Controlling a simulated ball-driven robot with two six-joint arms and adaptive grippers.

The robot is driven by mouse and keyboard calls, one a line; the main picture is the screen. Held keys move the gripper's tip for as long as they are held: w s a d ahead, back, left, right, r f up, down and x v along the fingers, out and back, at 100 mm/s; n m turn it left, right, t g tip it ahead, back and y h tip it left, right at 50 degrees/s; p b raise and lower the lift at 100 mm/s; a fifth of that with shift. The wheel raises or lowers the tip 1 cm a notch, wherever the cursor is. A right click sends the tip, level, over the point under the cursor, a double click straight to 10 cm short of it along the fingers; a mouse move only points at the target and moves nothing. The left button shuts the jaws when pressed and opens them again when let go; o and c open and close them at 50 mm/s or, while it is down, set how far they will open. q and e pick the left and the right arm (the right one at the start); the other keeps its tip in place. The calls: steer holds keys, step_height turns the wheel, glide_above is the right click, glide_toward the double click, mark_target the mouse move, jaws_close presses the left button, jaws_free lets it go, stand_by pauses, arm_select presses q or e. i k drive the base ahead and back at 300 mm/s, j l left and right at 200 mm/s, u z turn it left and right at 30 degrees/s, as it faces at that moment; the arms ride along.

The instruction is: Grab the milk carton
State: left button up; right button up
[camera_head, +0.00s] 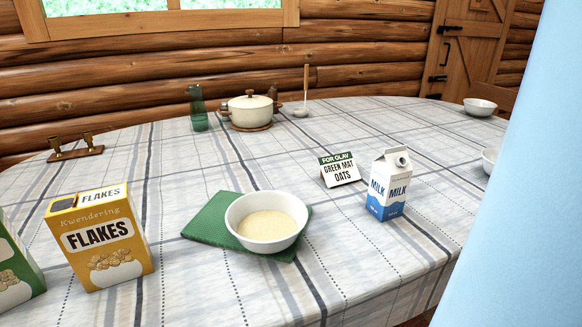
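The milk carton (388,186) is white and blue and stands upright on the right part of the table, near its front right edge. It is right of the white bowl (266,222), which holds pale oats and sits on a green mat (205,222). Neither of my grippers shows in the head view. Nothing touches the carton.
A sign reading "For Olav, green mat, oats" (339,170) stands just left of the carton. A yellow flakes box (98,238) stands front left. A pot (249,110) and a green bottle (198,108) stand at the back. A light blue surface (520,200) blocks the right side.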

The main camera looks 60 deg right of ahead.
mark_target(391, 173)
steer(key=z, duration=2.45)
